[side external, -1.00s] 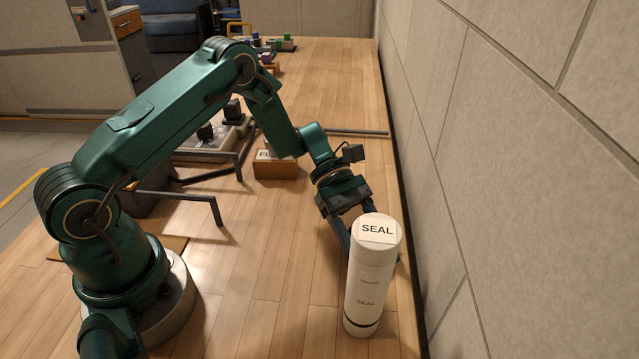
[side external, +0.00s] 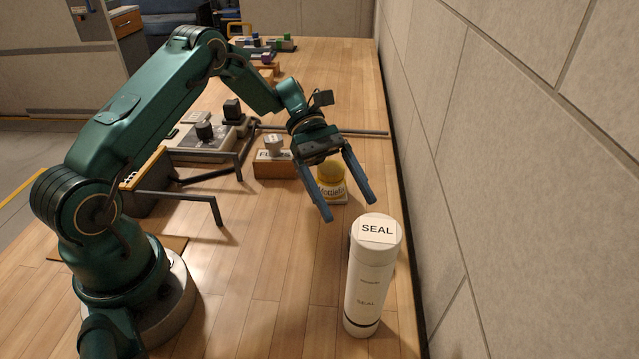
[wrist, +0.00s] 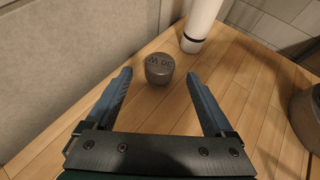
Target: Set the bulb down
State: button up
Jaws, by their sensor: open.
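My gripper (side external: 348,208) is open and empty, raised above the table behind the white bottle. In the wrist view, my gripper (wrist: 160,77) has its fingers spread, with the grey piece showing beyond and between the tips, not held.
A tall white SEAL bottle (side external: 369,280) stands close by, also in the wrist view (wrist: 200,22). Behind my gripper are a yellow labelled jar (side external: 331,181) and a wooden block (side external: 274,168) bearing a small grey piece (side external: 273,145). A wall (side external: 510,150) bounds the right.

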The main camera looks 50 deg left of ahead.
jog(key=shift+v, duration=0.9)
jog(key=shift+a+r, duration=0.1)
jog(key=shift+a, duration=0.1)
jog(key=shift+s+r, duration=0.1)
jog(key=shift+r, duration=0.2)
jog(key=s+r+m+t+y, duration=0.4)
jog(key=s+m+y, duration=0.2)
jog(key=s+m, duration=0.2)
jog(key=s+a+r+m+t+y, duration=0.1)
jog(key=s+r+m+t+y, duration=0.2)
jog(key=s+r+m+y, duration=0.2)
jog(key=s+m+y, duration=0.1)
jog(key=s+m, duration=0.2)
jog(key=shift+s+t, duration=0.2)
jog(key=shift+t, duration=0.2)
